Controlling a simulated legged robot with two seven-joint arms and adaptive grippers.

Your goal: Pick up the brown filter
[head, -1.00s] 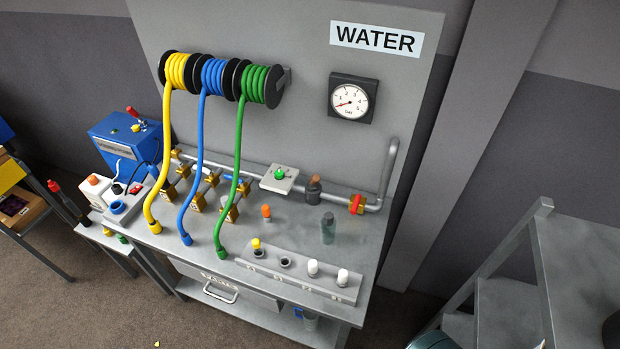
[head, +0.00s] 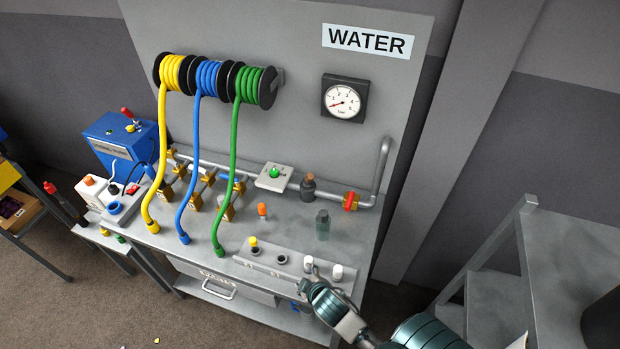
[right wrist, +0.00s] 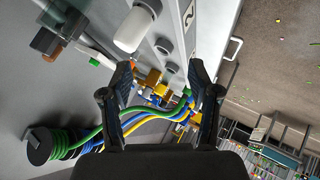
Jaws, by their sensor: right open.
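A dark brown bottle-shaped piece (head: 308,188), which looks like the brown filter, stands upright at the back of the bench beside the white plate with the green knob. My right gripper (head: 312,274) reaches in from the lower right over the front rack, in front of the brown piece and well apart from it. In the right wrist view its fingers (right wrist: 161,74) are spread with nothing between them. A brown-orange and dark piece (right wrist: 52,38) shows there at the upper left; I cannot tell whether it is the filter. My left gripper is not in view.
The front rack (head: 268,268) holds a yellow-topped piece and white pieces (head: 337,271). An orange-topped piece (head: 262,210) and a grey-green bottle (head: 322,224) stand on the bench (head: 290,235). A red valve (head: 350,201) and pipe run behind. Hoses hang at left.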

